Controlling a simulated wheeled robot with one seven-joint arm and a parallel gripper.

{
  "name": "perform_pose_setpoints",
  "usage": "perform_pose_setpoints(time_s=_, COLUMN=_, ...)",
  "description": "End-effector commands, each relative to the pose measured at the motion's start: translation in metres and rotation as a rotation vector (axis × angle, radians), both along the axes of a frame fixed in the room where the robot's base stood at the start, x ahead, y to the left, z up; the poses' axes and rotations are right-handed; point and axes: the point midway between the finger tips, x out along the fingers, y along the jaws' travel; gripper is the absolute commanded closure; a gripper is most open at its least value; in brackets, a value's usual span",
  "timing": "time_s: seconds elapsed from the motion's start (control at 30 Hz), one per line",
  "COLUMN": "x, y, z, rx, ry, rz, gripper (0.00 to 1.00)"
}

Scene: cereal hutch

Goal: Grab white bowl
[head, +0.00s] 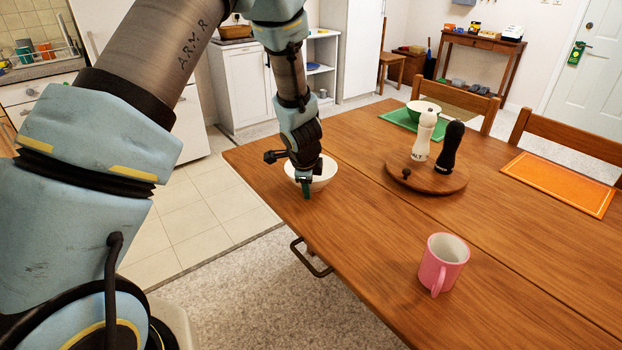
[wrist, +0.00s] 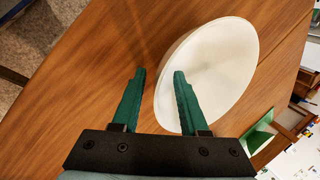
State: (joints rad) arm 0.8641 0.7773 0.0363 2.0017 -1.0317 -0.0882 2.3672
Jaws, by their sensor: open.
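A white bowl (head: 322,178) stands upright on the wooden table near its left edge, partly hidden behind my gripper (head: 306,190). In the wrist view the white bowl (wrist: 222,65) shows nearly whole, with its near rim by the fingers. My gripper's two green fingers (wrist: 158,75) are apart and empty. In that view one finger lies over the bowl and the other over bare table, with the bowl's rim between them. I cannot tell whether the fingers touch the bowl.
The wooden table (head: 370,240) holds a pink mug (head: 443,264) at the front. A round wooden board (head: 440,181) carries a white mill (head: 424,135) and a black mill (head: 450,147). Another bowl (head: 422,112) sits on a green mat (head: 398,117); an orange mat (head: 560,184) lies right.

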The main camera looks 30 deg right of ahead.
Motion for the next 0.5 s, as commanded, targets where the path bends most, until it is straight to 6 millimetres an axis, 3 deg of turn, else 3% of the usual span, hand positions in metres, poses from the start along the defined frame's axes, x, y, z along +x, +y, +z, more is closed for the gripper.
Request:
perform_pose_setpoints(time_s=0.27, x=0.0015, y=-0.001, z=-0.0037, rx=0.0, ry=-0.001, rz=0.001, gripper=0.57)
perform_pose_setpoints(time_s=0.5, x=0.0015, y=-0.001, z=-0.0036, rx=-0.001, ry=-0.001, rz=0.001, gripper=0.82)
